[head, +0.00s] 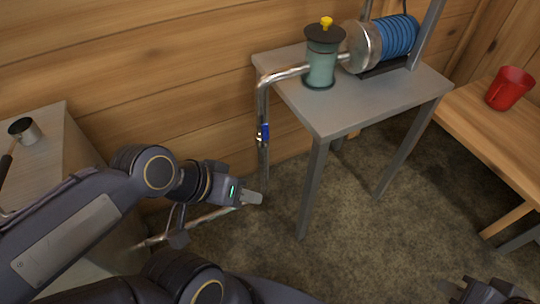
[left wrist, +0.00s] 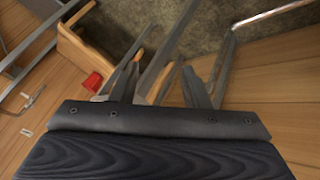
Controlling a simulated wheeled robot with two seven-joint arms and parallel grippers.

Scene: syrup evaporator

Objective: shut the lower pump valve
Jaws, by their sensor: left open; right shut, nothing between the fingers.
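A small valve with a blue handle (head: 263,132) sits on the vertical metal pipe (head: 262,105) that drops from the pump (head: 321,58) on the grey table. The handle appears to lie along the pipe. My left gripper (head: 252,198) is open and empty, below the valve and slightly left of it, near the pipe's lower end. It does not appear to touch the pipe. The left wrist view shows its two fingers (left wrist: 160,85) apart; I cannot make out the valve there. My right gripper (head: 484,292) is shut and empty at the bottom right, partly cut off.
The grey table (head: 345,118) and its legs stand right of the valve. A cabinet (head: 75,135) with a metal cup (head: 24,130) is at the left. A wooden wall is behind.

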